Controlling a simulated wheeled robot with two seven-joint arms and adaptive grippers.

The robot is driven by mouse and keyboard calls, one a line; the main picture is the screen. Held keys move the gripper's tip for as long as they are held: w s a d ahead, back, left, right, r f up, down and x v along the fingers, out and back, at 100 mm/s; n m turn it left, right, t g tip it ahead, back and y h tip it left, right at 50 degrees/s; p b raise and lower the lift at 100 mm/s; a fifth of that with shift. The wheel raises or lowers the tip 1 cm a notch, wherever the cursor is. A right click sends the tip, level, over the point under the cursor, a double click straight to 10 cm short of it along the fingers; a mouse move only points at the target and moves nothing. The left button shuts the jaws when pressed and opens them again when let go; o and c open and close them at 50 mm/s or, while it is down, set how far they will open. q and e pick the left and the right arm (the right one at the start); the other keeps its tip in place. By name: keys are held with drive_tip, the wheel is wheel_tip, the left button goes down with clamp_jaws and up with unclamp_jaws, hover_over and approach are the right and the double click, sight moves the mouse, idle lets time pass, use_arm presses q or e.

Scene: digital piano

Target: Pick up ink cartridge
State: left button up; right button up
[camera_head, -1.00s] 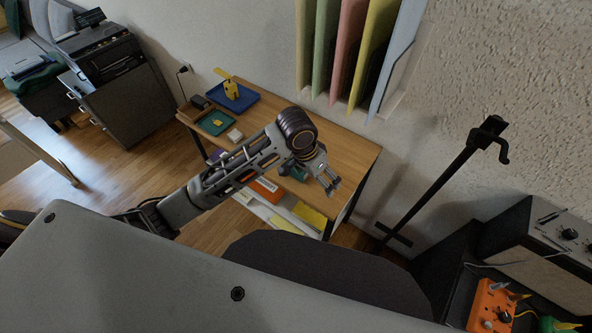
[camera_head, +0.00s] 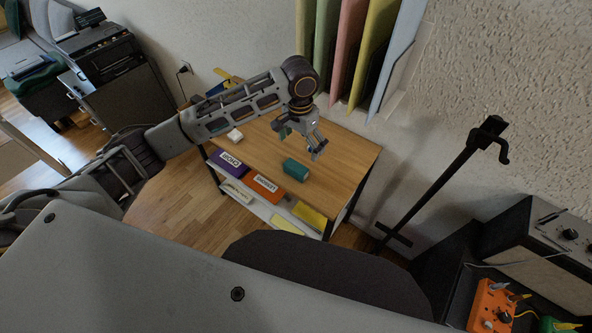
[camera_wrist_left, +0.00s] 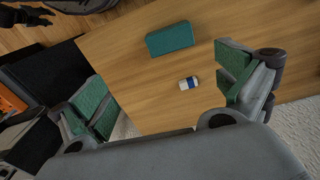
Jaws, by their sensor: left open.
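My left gripper (camera_head: 306,143) hangs above the wooden table (camera_head: 345,165), open and empty. A small white item with a blue band (camera_wrist_left: 189,83) lies on the tabletop, in line with the space between the fingers and nearer the right one. It may be the ink cartridge, but its label is too small to read. A teal box (camera_head: 296,169) lies toward the table's front edge and also shows in the left wrist view (camera_wrist_left: 170,39). My right gripper is not in view.
A white item (camera_head: 234,134) sits farther left on the table. Purple (camera_head: 227,163) and orange (camera_head: 265,188) boxes are on the shelf below. A black stand (camera_head: 440,185) is at right.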

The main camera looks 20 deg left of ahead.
use_arm(q)
drive_tip(key=shift+w+a+r+n, duration=0.15)
drive_tip(key=shift+w+a+r, duration=0.2)
drive_tip(key=shift+a, duration=0.1)
drive_tip(key=shift+w+a+r+n, duration=0.15)
drive_tip(key=shift+w+a+r, duration=0.05)
drive_tip(key=shift+a+r, duration=0.2)
drive_tip(key=shift+f, duration=0.1)
hover_over(296, 165)
wheel_tip(296, 165, down, 8)
drive_tip(key=shift+r+b, duration=0.1)
drive_tip(key=shift+b, duration=0.25)
drive_tip(key=shift+f, duration=0.4)
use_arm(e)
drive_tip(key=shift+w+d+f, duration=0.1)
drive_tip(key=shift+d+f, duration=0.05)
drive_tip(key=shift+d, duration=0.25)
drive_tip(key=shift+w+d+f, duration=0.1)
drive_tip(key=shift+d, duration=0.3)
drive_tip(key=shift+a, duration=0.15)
